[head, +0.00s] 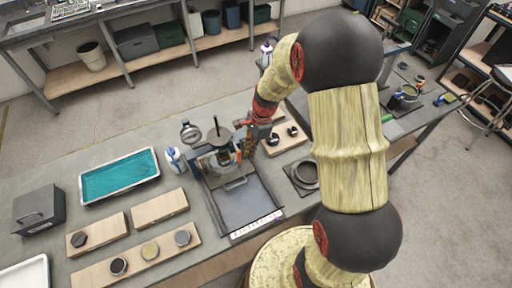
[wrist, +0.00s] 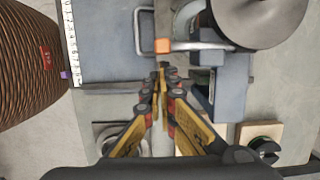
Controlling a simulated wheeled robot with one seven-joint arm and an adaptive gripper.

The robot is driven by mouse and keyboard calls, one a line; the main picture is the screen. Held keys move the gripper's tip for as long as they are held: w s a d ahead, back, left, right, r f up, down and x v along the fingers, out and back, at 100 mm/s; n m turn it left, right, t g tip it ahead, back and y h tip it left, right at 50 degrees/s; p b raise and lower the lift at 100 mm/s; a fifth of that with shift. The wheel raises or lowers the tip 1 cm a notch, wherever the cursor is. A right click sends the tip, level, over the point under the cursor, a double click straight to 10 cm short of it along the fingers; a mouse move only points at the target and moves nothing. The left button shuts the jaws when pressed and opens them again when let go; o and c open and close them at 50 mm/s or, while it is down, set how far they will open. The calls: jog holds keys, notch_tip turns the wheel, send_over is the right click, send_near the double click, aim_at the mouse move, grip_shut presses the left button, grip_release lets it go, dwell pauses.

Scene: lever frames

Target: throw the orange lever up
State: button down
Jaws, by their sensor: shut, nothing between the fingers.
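The orange lever end (wrist: 162,46) is a small orange block on a pale metal rod in the wrist view. The rod runs right from the block, towards a machine with a round grey disc (wrist: 258,18). My gripper (wrist: 160,68) is shut and empty. Its fingertips appear just below the orange block in that view; I cannot tell whether they touch it. In the head view my gripper (head: 246,146) is beside the machine (head: 219,138) at the back of a dark grey frame (head: 240,205). My gripper partly hides the machine there, and the lever is hard to make out.
A teal-filled tray (head: 120,176), wooden boards (head: 160,207) with round pieces, and a grey box (head: 38,210) occupy the left bench. A white-and-blue bottle (head: 175,159) stands left of the machine. A board with dark knobs (head: 283,141) and a round grey part (head: 305,174) lie to the right.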

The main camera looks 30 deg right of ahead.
aim_at(241, 162)
jog(key=shift+a+f+y+b, duration=0.15)
jog(key=shift+f+y+b, duration=0.2)
jog(key=shift+y, duration=0.35)
jog(key=shift+a+f+y+b, duration=0.1)
jog(key=shift+f+y+b, duration=0.1)
jog(key=shift+y+b, duration=0.35)
dwell(0.4)
jog(key=a+y, duration=0.1)
jog(key=y, duration=0.2)
jog(key=a+f+y+b, duration=0.1)
jog(key=y, duration=0.2)
jog(key=a+f+y, duration=0.1)
jog(key=y, duration=0.3)
dwell(1.3)
jog(key=shift+a, duration=0.2)
dwell(0.3)
dwell(1.1)
jog(key=v, duration=1.2)
dwell(0.3)
